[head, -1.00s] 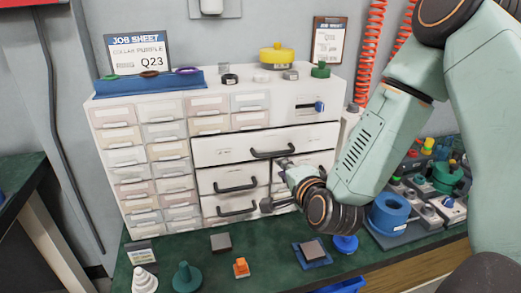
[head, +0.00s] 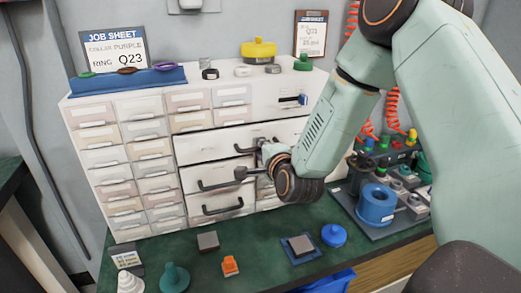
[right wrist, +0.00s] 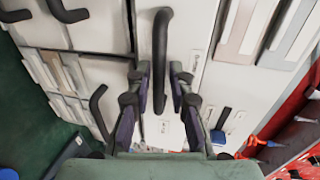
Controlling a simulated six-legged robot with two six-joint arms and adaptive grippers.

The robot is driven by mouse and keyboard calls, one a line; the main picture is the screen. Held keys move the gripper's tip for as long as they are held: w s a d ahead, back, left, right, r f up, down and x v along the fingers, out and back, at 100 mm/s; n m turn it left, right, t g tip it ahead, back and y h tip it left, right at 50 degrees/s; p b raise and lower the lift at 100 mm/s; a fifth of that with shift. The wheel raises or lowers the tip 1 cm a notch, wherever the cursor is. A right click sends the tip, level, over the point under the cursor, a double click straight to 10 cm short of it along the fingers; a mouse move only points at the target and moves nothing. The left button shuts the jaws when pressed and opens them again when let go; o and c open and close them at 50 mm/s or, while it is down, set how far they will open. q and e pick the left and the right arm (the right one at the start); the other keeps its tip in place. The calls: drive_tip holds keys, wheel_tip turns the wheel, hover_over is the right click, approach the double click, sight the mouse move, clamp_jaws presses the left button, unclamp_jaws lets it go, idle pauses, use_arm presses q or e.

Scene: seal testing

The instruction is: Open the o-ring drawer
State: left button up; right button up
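A white cabinet (head: 290,85) stands on the green bench, with many small drawers at left and wider drawers with black handles at right. The top wide drawer (head: 205,146) has a black bar handle (head: 247,148); its label is too small to read. My right gripper (head: 254,160) is at this handle, its fingers apart. In the right wrist view, the open fingers (right wrist: 162,100) stand on either side of a black handle (right wrist: 160,50), with visible gaps, so it is not clamped. The wide drawers look shut. My left gripper is out of view.
Lower handles (head: 222,205) lie close below my right gripper. A yellow round part (head: 259,50) sits on the cabinet.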

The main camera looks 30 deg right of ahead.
drive_tip(key=shift+w+d+f, duration=0.15)
drive_tip(key=shift+w+d, duration=0.05)
drive_tip(key=shift+w, duration=0.1)
drive_tip(key=shift+s+a, duration=0.1)
drive_tip(key=shift+a, duration=0.05)
drive_tip(key=c, duration=0.3)
clamp_jaws()
